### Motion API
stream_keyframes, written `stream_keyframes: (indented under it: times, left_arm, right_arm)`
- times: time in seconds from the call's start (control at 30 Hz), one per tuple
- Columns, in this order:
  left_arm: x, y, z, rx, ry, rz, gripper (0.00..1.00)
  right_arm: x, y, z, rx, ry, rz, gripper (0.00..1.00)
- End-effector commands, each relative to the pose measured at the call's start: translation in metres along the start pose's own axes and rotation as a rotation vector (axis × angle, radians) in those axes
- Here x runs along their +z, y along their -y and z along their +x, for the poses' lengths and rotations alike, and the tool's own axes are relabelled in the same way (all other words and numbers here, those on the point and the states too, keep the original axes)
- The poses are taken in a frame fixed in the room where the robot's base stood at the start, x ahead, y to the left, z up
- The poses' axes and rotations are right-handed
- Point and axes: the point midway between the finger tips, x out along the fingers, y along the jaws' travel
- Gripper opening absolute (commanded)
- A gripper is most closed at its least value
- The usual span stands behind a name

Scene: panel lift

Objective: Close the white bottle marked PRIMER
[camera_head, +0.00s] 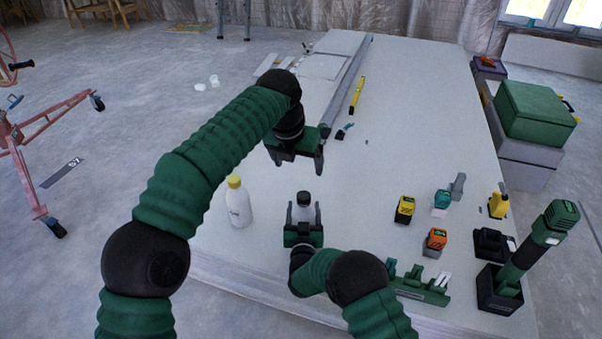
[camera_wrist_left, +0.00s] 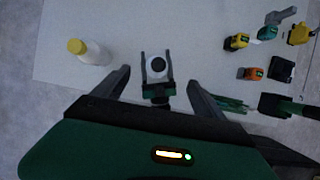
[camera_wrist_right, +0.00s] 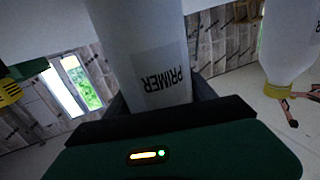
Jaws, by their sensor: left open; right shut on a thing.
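The white bottle marked PRIMER (camera_wrist_right: 145,40) stands between the fingers of my right gripper (camera_head: 304,212), which is shut on its body. Its label is readable in the right wrist view. Its top (camera_head: 304,199) looks dark. In the left wrist view the top is a dark round (camera_wrist_left: 158,65) on white; I cannot tell whether it is a cap or an open mouth. My left gripper (camera_head: 297,163) is open and empty, pointing down above the bottle.
A second white bottle with a yellow cap (camera_head: 239,204) stands left of the held one. A tiny dark piece (camera_head: 366,142) lies mid-table. Power tools, including an orange one (camera_head: 435,241), and a green rack (camera_head: 420,286) stand at right. The table's middle is mostly clear.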

Motion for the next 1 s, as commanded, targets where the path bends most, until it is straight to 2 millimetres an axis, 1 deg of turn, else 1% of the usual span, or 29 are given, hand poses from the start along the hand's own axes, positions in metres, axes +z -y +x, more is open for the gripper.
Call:
stream_keyframes:
  times: [0.03,0.13,0.4,0.43,0.6,0.63,1.0]
  left_arm:
    - [0.0006,0.0001,-0.0071,0.0,0.002,0.0,0.82]
    - [-0.0001,0.0002,-0.0144,0.0,0.0,0.0,0.82]
    - [-0.0001,0.0003,-0.0168,-0.001,-0.001,0.0,0.82]
    - [-0.0001,0.0003,-0.0167,-0.001,-0.001,0.0,0.82]
    - [-0.0002,0.0003,-0.0166,-0.001,-0.001,0.0,0.82]
    - [-0.0002,0.0003,-0.0165,-0.001,-0.001,0.0,0.82]
    - [-0.0002,0.0004,-0.0165,-0.001,-0.001,0.0,0.82]
  right_arm:
    - [-0.0003,0.0,0.0001,0.0,-0.001,0.0,0.0]
    - [-0.0003,0.0,0.0002,0.0,-0.001,0.0,0.0]
    - [-0.0005,0.0,0.0003,0.0,-0.001,0.0,0.0]
    - [-0.0005,0.0,0.0003,0.0,-0.001,0.0,0.65]
    - [-0.0004,0.0,0.0002,0.0,-0.001,0.0,0.87]
    - [-0.0004,-0.0001,0.0002,0.0,-0.001,0.0,0.89]
    - [-0.0001,-0.0005,0.0006,0.0,0.0,0.0,0.89]
